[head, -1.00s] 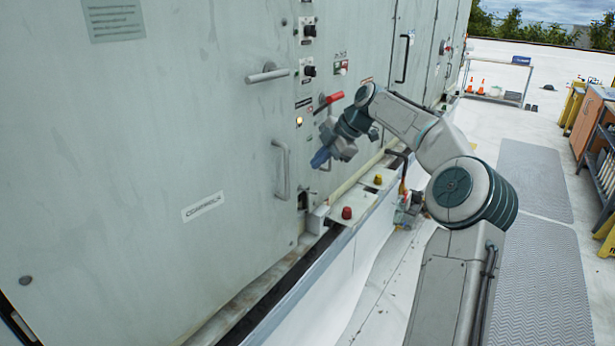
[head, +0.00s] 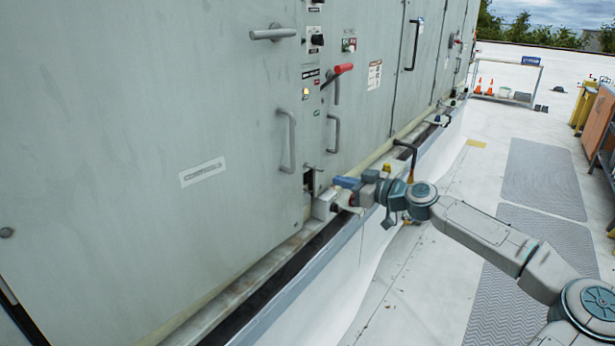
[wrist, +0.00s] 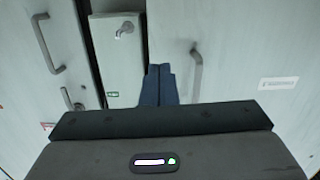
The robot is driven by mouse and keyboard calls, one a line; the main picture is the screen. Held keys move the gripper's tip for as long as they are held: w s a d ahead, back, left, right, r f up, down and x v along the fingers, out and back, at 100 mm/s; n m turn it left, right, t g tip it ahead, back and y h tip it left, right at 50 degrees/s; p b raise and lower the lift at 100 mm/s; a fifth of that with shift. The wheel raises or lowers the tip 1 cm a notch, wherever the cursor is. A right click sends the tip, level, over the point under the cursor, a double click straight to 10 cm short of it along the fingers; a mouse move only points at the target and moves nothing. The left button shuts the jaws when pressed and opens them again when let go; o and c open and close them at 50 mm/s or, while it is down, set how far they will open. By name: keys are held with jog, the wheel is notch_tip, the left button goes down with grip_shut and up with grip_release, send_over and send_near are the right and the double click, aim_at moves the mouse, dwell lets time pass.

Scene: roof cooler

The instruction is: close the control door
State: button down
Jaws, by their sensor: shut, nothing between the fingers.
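A large grey door (head: 150,130) with a vertical handle (head: 287,140) fills the left of the head view. Beside its right edge is a narrow control panel (head: 316,112) with knobs, a small light and a red-tipped lever (head: 338,71). No label marks which one is the control door, and I cannot tell whether either stands ajar. My gripper (head: 345,182) has its blue fingers together and empty, low in front of the cabinet, right of the large door's edge. In the wrist view the fingers (wrist: 158,84) point toward the grey panels, near a handle (wrist: 196,70).
A ledge (head: 325,205) with small fittings runs along the cabinet's base. A dark bent bar (head: 407,155) rises near my wrist. More cabinet doors (head: 420,60) continue to the right. The white roof floor with grey mats (head: 543,178) is open at the right.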

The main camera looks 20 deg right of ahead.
jog(key=s+r+m+t, duration=0.1)
jog(key=s+t, duration=0.1)
jog(key=p, duration=0.3)
send_near(299, 160)
jog(key=x, duration=0.6)
jog(key=shift+w+a, duration=0.2)
jog(key=shift+w, duration=0.15)
